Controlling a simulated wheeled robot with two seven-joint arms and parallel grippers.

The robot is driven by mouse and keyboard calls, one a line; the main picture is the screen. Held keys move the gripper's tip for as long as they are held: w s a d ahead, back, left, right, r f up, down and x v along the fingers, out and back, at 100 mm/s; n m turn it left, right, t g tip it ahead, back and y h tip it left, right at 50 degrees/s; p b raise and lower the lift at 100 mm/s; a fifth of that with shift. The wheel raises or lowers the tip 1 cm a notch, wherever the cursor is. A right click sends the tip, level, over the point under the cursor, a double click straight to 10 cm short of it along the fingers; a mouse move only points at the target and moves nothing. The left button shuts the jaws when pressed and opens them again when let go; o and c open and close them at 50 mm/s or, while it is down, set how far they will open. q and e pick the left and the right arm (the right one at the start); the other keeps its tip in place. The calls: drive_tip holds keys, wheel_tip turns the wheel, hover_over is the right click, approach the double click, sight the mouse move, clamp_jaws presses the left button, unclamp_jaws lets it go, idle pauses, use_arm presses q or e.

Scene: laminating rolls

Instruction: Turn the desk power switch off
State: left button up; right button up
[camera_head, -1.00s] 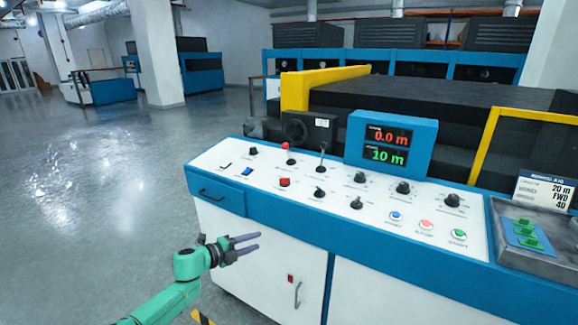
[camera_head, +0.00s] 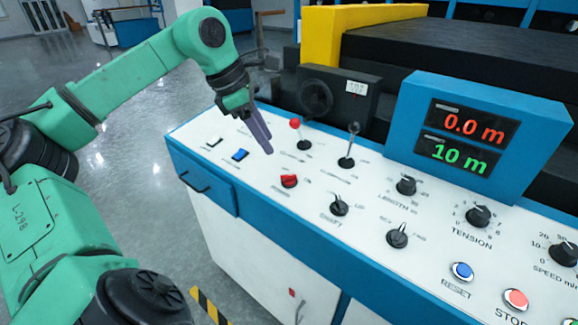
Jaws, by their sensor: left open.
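The desk (camera_head: 340,262) has a white sloped control panel with a blue edge. A red switch (camera_head: 289,181) on a black base sits on the panel; the small label below it looks like POWER. My left gripper (camera_head: 266,148) reaches in from the upper left, fingers pointing down to the panel. It is open and empty, with its tips a little above and left of the red switch, apart from it. The two fingers nearly overlap in this view. My right gripper is not in view.
Black knobs, including one at right (camera_head: 339,205), and a blue display box (camera_head: 482,130) are further right.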

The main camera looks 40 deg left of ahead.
use_arm(q)
approach(288, 175)
drive_tip(key=f, duration=0.1)
drive_tip(key=p+x, duration=0.1)
drive_tip(key=x, duration=0.6)
drive_tip(key=shift+w+d+f+p, duration=0.1)
drive_tip(key=shift+w+d+p, duration=0.15)
drive_tip(key=shift+p, duration=0.15)
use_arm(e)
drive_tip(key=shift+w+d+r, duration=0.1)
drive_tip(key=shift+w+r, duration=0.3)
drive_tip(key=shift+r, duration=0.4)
use_arm(q)
clamp_jaws()
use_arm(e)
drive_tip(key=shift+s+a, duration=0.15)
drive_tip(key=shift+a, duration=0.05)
